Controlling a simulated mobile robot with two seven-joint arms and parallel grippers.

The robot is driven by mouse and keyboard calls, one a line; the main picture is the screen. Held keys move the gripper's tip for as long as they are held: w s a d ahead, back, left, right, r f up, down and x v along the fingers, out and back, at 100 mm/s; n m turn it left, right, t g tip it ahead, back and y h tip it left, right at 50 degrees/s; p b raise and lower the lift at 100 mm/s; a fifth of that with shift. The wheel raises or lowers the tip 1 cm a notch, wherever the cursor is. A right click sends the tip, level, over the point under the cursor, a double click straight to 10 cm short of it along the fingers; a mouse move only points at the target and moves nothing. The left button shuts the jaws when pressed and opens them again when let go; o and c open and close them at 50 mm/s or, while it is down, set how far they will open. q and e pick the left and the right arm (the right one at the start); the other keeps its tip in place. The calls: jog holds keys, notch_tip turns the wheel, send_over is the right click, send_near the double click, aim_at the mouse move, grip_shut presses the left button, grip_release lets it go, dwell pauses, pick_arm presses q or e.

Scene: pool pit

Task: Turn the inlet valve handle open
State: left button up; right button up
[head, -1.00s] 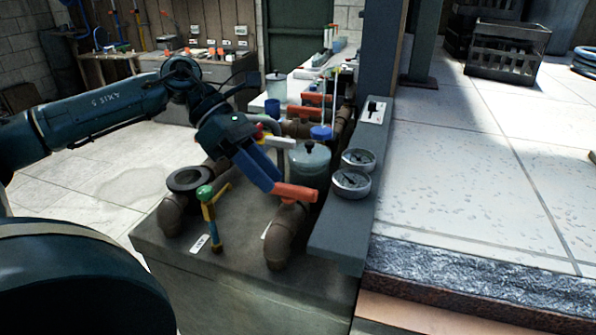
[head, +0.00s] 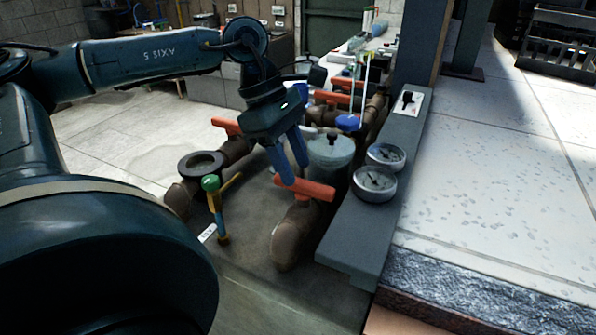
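A red-orange valve handle (head: 310,189) sits on a brown pipe elbow (head: 287,238) at the near end of the pit. Another red-orange handle (head: 228,127) is on a pipe farther left. I cannot tell from labels which is the inlet handle. My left gripper (head: 296,173) points down with two blue fingers spread apart. It is open and empty, just above and behind the left end of the near handle. One fingertip overlaps that end in the picture; contact is unclear. My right gripper is not in view.
A T-shaped yellow-and-blue rod with a green top (head: 211,184) stands left of the elbow. A grey-green lidded canister (head: 329,155) is behind the near handle. Two gauges (head: 374,184) sit on a grey ledge (head: 345,245) to the right. More red handles (head: 331,97) are farther back.

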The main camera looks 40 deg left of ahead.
aim_at(304, 189)
pick_arm(q)
jog(key=shift+x, duration=1.35)
grip_shut()
